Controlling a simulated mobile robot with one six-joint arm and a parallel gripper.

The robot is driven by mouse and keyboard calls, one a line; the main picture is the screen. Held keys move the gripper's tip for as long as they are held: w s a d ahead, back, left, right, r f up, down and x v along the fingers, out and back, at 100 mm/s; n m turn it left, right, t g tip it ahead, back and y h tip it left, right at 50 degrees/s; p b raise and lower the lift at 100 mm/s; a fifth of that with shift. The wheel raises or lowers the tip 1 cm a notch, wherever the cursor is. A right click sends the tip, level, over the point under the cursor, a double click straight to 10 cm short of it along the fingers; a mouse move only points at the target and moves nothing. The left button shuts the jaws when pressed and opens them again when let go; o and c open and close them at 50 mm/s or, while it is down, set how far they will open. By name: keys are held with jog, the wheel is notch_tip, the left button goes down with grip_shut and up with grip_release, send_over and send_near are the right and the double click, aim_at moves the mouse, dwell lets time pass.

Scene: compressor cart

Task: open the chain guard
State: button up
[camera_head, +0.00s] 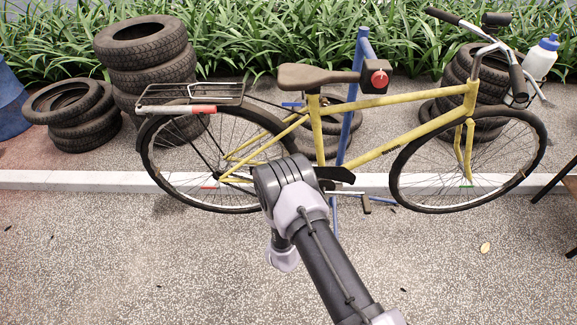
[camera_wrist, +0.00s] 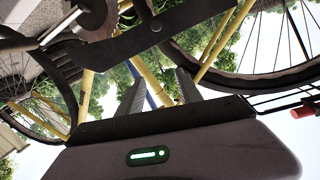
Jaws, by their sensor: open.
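The yellow bicycle (camera_head: 400,118) stands upright, side on. Its dark chain guard (camera_head: 336,174) shows low at the middle of the frame in the head view, with its left part hidden behind my arm. In the wrist view the chain guard (camera_wrist: 165,30) is a long dark plate running across the top, with a round bolt-like spot on it. My gripper (camera_wrist: 158,95) is open, its two grey fingers apart and pointing toward the bicycle just by the guard. I see nothing between the fingers. In the head view my gripper is hidden behind my wrist.
A crank and pedal (camera_head: 366,204) stick out below the guard. A blue stand (camera_head: 349,130) holds the bicycle. Stacked tyres (camera_head: 150,65) are behind the rear wheel and more behind the front wheel.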

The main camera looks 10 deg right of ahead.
jog(key=s+a+f+n+t+y, duration=0.1)
jog(key=s+a+f+n+y, duration=0.1)
jog(key=s+f+n, duration=0.4)
jog(key=w+d+f+m+b, duration=0.2)
jog(key=w+b, duration=0.5)
jog(key=w, duration=0.9)
jog(key=shift+d+b, duration=0.15)
jog(key=shift+b, duration=0.15)
grip_shut()
jog(key=shift+s, duration=0.1)
